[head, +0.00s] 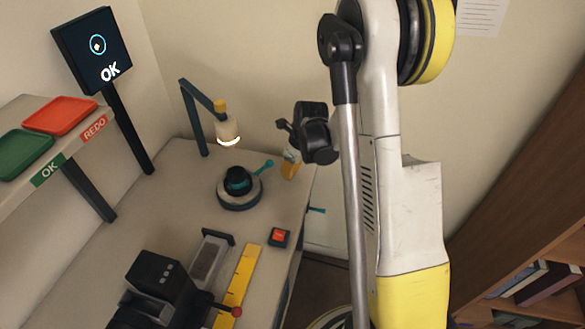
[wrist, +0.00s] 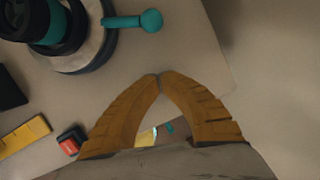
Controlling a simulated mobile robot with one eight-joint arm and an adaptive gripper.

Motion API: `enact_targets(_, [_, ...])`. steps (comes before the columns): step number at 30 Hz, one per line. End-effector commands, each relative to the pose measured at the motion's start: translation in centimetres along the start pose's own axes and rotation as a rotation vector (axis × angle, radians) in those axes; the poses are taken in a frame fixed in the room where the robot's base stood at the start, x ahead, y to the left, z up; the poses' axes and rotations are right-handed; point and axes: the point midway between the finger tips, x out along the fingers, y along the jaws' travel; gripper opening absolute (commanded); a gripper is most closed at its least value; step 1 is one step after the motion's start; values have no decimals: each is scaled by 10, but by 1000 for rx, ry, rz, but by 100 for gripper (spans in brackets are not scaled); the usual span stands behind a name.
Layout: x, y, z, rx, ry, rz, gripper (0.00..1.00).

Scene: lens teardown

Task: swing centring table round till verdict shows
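The centring table (head: 240,201) is a round grey disc on a dark base, standing on the bench. A black lens with a teal band (head: 238,181) sits upright on it. Its teal handle (head: 264,168) points to the back right, and its round knob shows at the top of the wrist view (wrist: 152,20). The screen (head: 92,50) reads OK under a ring with a small mark inside. My gripper (head: 289,172) is right of the handle; in the wrist view its orange fingertips (wrist: 158,76) meet with nothing between them, apart from the knob.
A lamp (head: 229,129) with a lit ring hangs behind the table. A red button (head: 279,237), a yellow ruler (head: 238,285) and a dark machine (head: 157,284) stand in front. Green (head: 24,154) and red (head: 60,116) trays sit on the left shelf. The bench's right edge is near my gripper.

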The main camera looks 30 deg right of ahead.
Motion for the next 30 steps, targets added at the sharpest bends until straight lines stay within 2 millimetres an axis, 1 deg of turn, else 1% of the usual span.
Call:
enact_targets(1, [14,0,0,-2,0,0,0])
enact_targets(3, [12,1,13,-4,0,1,0])
enact_targets(6, [12,1,26,-3,0,1,0])
enact_targets(9, [12,0,35,-2,0,1,0])
enact_targets(13, [12,0,40,-1,0,0,0])
enact_targets(23, [11,0,41,-8,0,2,0])
enact_targets(26, [14,-5,50,-72,1,18,0])
enact_targets(30, [19,-13,72,-229,0,59,0])
